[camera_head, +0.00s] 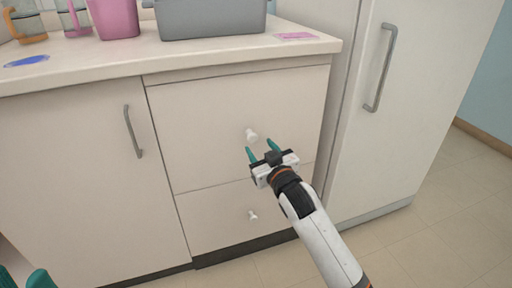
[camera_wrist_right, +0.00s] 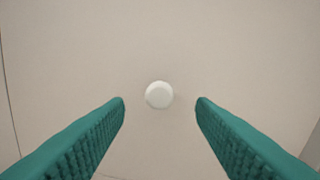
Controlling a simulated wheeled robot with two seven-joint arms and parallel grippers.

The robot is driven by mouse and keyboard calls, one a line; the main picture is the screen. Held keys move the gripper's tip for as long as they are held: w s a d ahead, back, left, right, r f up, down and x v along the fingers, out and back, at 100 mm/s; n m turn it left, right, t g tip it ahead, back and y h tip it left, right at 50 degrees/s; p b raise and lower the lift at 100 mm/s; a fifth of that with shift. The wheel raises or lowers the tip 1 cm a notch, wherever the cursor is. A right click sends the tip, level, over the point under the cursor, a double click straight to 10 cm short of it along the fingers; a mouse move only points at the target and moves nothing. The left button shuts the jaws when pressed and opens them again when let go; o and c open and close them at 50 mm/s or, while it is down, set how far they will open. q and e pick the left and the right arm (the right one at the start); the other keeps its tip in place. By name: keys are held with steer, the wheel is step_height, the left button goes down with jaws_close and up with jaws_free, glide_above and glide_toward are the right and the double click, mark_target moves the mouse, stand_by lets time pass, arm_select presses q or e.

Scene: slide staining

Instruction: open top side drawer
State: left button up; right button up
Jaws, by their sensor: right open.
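The top drawer (camera_head: 215,112) is the large cream front under the counter, and it looks closed. Its round white knob (camera_head: 251,135) sits right of the front's middle. My right gripper (camera_head: 262,150) is open and empty, just in front of and slightly below the knob in the head view. In the right wrist view the knob (camera_wrist_right: 159,95) lies centred between the two teal fingertips (camera_wrist_right: 160,104), with clear gaps on both sides. The fingers do not touch it. My left gripper (camera_head: 22,280) shows only as teal tips at the bottom left corner; its opening is unclear.
A lower drawer (camera_head: 215,215) with a white knob (camera_head: 252,215) is below. A cabinet door (camera_head: 80,180) with a grey handle is at left, and a tall white door with a long handle (camera_head: 381,68) at right. A grey bin (camera_head: 212,20) and pink container (camera_head: 115,18) stand on the counter.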

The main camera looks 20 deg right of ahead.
mark_target(253, 139)
steer(key=shift+w+a+b, duration=0.2)
steer(key=shift+w+b, duration=0.25)
steer(key=shift+w, duration=1.6)
steer(key=shift+c, duration=0.5)
jaws_close()
